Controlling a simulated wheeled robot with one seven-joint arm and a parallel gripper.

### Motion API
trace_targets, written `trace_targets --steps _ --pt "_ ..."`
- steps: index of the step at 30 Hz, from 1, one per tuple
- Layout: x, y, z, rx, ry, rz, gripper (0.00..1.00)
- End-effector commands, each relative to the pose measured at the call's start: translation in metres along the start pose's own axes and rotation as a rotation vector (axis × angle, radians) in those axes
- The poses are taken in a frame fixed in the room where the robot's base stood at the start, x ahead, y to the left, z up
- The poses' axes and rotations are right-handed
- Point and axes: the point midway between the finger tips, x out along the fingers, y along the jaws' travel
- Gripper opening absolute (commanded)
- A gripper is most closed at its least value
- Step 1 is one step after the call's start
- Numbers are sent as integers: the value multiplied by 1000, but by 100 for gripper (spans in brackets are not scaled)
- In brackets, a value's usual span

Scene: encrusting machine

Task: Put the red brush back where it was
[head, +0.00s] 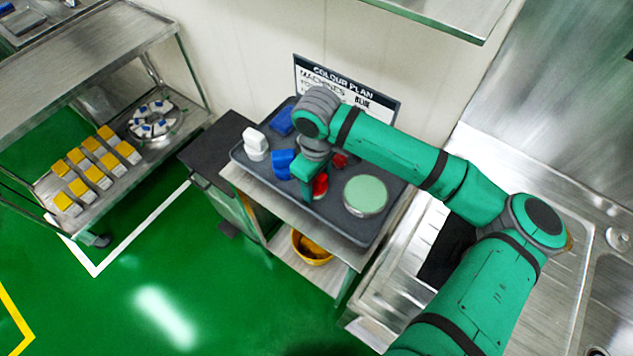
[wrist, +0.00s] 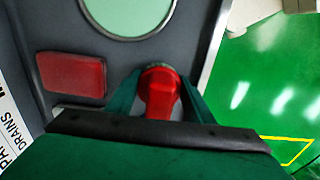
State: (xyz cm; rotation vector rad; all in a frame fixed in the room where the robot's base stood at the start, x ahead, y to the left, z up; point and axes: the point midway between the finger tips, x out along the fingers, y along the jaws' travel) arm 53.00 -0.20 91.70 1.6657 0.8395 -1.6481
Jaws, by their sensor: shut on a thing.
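The red brush (head: 320,187) is between the fingers of my gripper (head: 314,178), low over the front of the dark grey tray (head: 348,231). In the wrist view the brush (wrist: 160,92) shows end-on as a rounded red shape, with a green finger on each side. My gripper (wrist: 160,84) is shut on it. I cannot tell whether the brush touches the tray. A flat red rectangle (wrist: 70,75) lies on the tray beside the brush, apart from it. In the head view this red rectangle (head: 340,160) is partly hidden by my arm.
A round pale green-topped container (head: 365,195) stands right of the brush. A blue brush-like item (head: 284,164), a white one (head: 255,144) and a flat blue rectangle (head: 281,121) are on the left. The colour plan sign (head: 346,82) stands behind. A yellow bowl (head: 312,249) sits below.

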Motion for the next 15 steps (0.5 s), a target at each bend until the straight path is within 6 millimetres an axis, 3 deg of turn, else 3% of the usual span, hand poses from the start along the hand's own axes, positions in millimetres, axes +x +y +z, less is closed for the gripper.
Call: trace_targets --steps 1,4,5,6,15 --pt "10 -2 1 1 -10 -6 24" --pt "11 -1 1 2 -10 -5 24" --pt "11 -1 1 2 -10 -6 55" --pt "11 -1 1 3 -9 -6 65" --pt "11 -3 0 3 -7 -10 66"
